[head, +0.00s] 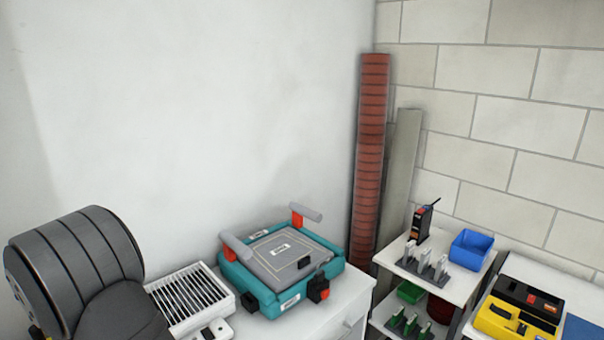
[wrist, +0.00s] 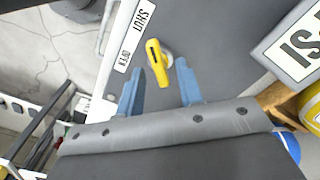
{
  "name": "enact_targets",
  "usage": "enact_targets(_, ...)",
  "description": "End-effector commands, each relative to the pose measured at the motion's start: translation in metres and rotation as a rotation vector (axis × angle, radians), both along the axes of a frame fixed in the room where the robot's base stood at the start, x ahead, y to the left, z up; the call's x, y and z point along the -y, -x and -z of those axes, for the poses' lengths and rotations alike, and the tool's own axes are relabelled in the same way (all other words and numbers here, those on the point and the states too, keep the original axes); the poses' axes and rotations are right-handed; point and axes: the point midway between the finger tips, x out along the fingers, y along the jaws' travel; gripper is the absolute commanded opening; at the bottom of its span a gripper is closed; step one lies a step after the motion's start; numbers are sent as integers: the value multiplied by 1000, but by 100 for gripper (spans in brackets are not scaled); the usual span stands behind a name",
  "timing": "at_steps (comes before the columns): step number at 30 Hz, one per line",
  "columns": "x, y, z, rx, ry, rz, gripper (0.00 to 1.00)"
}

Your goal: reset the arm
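My gripper (wrist: 159,72) shows in the wrist view as two blue fingers with a wide gap between them. It is open, and nothing is clamped in it. A yellow lever (wrist: 157,65) on a round pale base sits on a dark grey surface and appears between the fingertips in the picture. I cannot tell how far beyond the fingers it is; no finger visibly grips it. A white label strip (wrist: 134,35) reading "SHUT" and "OPEN" lies left of the lever. My gripper is not visible in the head view.
In the head view, a teal case (head: 250,283) with grey handles sits on a white cabinet, beside a slatted white unit (head: 187,300). A shelf at right holds a blue bin (head: 471,248). A yellow-and-black device (head: 519,310) lies farther right. Red and grey boards lean in the corner.

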Motion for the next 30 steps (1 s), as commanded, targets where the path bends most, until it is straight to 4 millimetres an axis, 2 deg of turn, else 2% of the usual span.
enact_targets(8,-1,-1,-37,3,-5,1,34)
enact_targets(29,-1,-1,-175,3,-6,2,34)
enact_targets(30,1,0,-163,-1,3,1,34)
